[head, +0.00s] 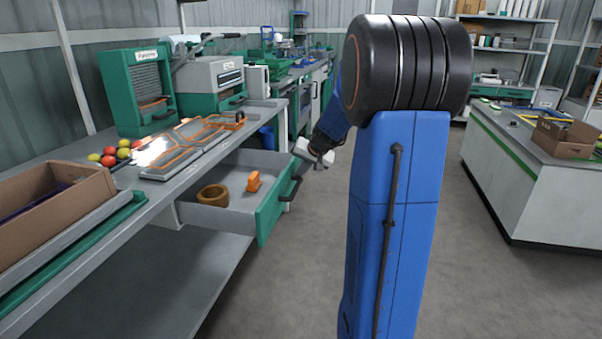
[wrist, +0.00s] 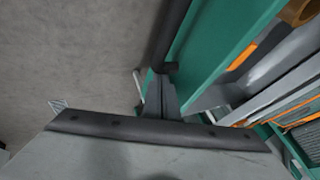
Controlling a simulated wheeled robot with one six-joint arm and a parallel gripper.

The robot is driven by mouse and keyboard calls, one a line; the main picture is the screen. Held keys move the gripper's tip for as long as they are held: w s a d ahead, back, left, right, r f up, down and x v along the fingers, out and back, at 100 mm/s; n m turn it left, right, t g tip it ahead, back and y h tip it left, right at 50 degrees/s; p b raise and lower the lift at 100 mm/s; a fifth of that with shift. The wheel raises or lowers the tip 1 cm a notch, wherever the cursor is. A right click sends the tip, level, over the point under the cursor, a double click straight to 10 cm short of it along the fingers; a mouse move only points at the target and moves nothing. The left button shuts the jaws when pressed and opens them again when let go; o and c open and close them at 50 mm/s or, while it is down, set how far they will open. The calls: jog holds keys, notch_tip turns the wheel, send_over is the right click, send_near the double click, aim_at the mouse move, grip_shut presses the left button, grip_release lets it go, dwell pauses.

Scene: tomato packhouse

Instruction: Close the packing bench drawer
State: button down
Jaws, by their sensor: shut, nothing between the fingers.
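The packing bench drawer (head: 225,218) stands pulled out from under the bench top (head: 185,190). It has grey walls and a green front (head: 270,214), with a dark bar handle (head: 292,189) on the outside. A tape roll and a small orange object lie inside. My gripper (head: 301,175) is at the outer side of the green front, close to the handle. In the wrist view the shut, empty fingers (wrist: 158,88) are by the end of the dark handle bar (wrist: 168,42), beside the green front (wrist: 215,50). I cannot tell whether they touch it.
The bench top holds grey trays with orange edges (head: 185,145), several tomatoes (head: 109,160), a cardboard box (head: 50,205) and green machines (head: 137,92). A white-sided table (head: 530,185) stands at the right. The floor (head: 300,270) before the drawer is clear.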

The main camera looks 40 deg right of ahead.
jog(key=shift+w+a, duration=0.1)
jog(key=w+a, duration=0.5)
jog(key=w, duration=0.2)
jog(key=w+a, duration=0.5)
jog(key=w, duration=0.1)
jog(key=w+a, duration=0.6)
jog(key=w, duration=0.1)
jog(key=shift+w, duration=0.3)
jog(key=shift+w+a+r, duration=0.1)
jog(key=shift+w+a, duration=0.1)
jog(key=shift+w, duration=0.05)
jog(key=shift+r, duration=0.1)
